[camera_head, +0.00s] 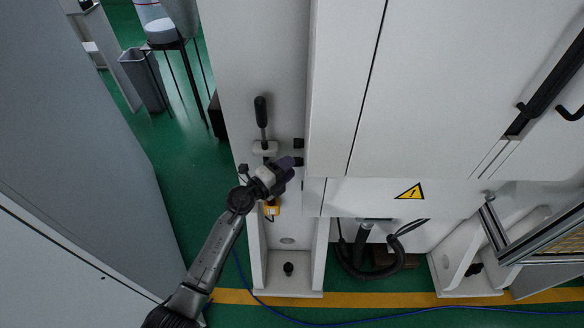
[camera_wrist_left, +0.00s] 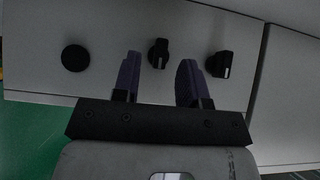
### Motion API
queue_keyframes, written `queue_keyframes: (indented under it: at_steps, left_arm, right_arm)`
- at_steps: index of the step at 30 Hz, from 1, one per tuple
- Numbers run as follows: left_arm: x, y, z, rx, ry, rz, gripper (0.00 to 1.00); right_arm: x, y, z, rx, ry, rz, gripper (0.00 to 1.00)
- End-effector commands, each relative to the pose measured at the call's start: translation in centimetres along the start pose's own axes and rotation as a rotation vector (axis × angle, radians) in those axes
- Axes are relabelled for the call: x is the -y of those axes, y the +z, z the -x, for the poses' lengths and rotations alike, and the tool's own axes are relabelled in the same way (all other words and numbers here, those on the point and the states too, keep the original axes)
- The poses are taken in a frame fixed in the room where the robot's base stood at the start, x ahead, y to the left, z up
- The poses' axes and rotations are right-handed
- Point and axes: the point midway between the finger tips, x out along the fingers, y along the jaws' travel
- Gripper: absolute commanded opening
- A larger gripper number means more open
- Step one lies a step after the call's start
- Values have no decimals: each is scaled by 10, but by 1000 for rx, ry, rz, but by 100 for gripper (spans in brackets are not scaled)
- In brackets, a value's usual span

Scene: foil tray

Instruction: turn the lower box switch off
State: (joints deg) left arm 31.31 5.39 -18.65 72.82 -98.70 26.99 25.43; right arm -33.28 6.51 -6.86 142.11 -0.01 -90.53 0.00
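My left gripper (camera_head: 288,167) reaches up to the side of the white cabinet column in the head view. In the left wrist view its two purple fingers (camera_wrist_left: 160,78) are spread apart, with nothing held between them. A black rotary switch (camera_wrist_left: 158,53) with a small white mark shows just beyond and between the fingertips; I cannot tell whether they touch it. A second black switch (camera_wrist_left: 222,64) shows right of the fingers. In the head view, two small dark knobs, an upper one (camera_head: 299,143) and a lower one (camera_head: 299,161), sit by the gripper. My right gripper is out of view.
A round black button (camera_wrist_left: 75,58) is left of the fingers in the wrist view. A black-handled lever (camera_head: 261,112) stands above the gripper, and a yellow part (camera_head: 271,209) sits below. A grey cabinet (camera_head: 80,150) stands left; a blue cable (camera_head: 350,320) crosses the floor.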

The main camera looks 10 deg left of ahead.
Motion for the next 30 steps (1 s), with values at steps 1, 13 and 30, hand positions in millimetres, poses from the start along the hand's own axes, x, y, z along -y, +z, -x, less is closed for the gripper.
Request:
queue_keyframes:
  at_steps: [1, 13, 30]
  left_arm:
    - [-2, 0, -6, 0, -1, 1, 39]
    - [0, 0, -20, 0, 0, 0, 39]
    - [0, 0, -20, 0, 0, 0, 1]
  right_arm:
    - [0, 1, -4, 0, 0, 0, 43]
    - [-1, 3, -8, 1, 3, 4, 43]
    - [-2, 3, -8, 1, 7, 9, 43]
